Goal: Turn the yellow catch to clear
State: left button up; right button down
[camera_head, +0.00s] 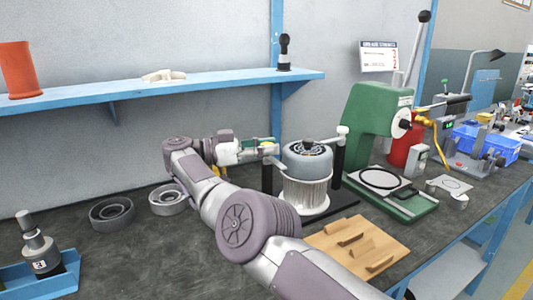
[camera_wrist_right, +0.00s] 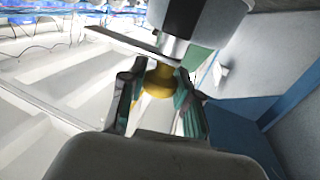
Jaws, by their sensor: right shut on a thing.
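A blower unit (camera_head: 306,195) stands upright on a dark base, with a grey-blue cap on a pale ribbed body. My right arm reaches in from the lower right of the head view, and its gripper (camera_head: 268,150) points right at the left side of the blower. In the right wrist view the yellow catch (camera_wrist_right: 158,82) sits between the two fingers of the right gripper (camera_wrist_right: 158,98), just below a grey cylindrical part. The fingers are closed on the catch. The catch's turn angle is hard to tell. My left gripper is not in view.
A green press (camera_head: 372,125) stands right of the blower. A wooden board (camera_head: 358,245) lies in front. Two grey rings (camera_head: 112,211) lie left of my arm. A blue tray (camera_head: 45,283) is at the lower left. A blue shelf (camera_head: 170,88) runs above.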

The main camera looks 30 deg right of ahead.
jog(key=shift+r, duration=0.15)
jog(key=c, duration=0.8)
grip_release()
